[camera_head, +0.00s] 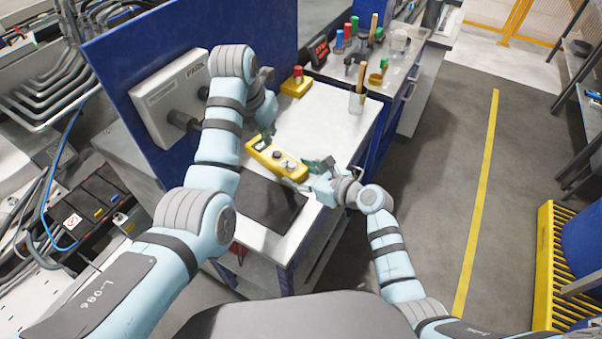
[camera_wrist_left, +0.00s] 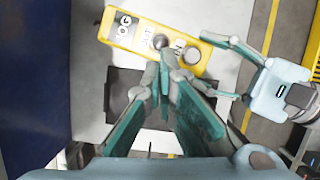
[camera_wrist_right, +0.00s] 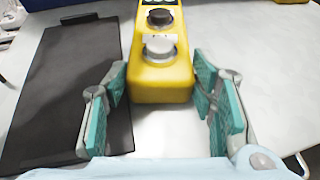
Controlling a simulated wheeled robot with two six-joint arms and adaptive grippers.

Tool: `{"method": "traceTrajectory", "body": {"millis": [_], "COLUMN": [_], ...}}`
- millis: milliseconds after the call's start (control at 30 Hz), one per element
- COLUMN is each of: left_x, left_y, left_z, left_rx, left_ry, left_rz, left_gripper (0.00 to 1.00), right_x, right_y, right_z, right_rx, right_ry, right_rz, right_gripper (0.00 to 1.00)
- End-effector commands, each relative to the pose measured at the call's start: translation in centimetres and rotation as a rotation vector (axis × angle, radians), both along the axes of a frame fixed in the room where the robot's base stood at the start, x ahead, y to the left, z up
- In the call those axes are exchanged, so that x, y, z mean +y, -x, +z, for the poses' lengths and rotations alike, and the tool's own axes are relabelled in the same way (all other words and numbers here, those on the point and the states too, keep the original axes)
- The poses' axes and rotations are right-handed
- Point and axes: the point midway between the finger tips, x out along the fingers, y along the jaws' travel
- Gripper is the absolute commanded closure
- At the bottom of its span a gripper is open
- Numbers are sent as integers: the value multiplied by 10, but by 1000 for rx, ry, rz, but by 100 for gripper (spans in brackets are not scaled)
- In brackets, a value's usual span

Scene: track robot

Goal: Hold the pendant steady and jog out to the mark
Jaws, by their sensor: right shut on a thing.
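The yellow pendant (camera_head: 262,150) lies over the white bench top, with a grey-white round button and a dark one on its face. In the left wrist view the pendant (camera_wrist_left: 125,38) shows a JOG label. My right gripper (camera_head: 310,172) is shut on the pendant's near end, one finger on each side; the right wrist view shows this end (camera_wrist_right: 160,85) between the fingers. My left gripper (camera_wrist_left: 160,70) has its fingertips together and empty, close to the pendant's buttons; I cannot tell whether they touch. I cannot make out the mark.
A dark mat (camera_head: 268,203) lies on the bench (camera_head: 325,110) beside the pendant. A blue panel (camera_head: 120,60) rises at left.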

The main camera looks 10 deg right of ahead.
Motion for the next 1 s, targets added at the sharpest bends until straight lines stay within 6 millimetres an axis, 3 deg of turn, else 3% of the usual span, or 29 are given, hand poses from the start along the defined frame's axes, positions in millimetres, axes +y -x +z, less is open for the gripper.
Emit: {"method": "traceTrajectory", "body": {"millis": [800,967,1000], "left_x": [0,7,6], "left_y": [0,10,11], "left_z": [-1,-26,-37], "left_rx": [2,39,5], "left_ry": [0,7,41], "left_rz": [0,12,-63], "left_gripper": [100,100,100], "right_x": [0,0,0], "right_y": [0,0,0], "right_z": [0,0,0], "right_rx": [1,1,1], "right_ry": [1,1,1], "right_rz": [0,0,0], "right_gripper": [100,100,100]}}
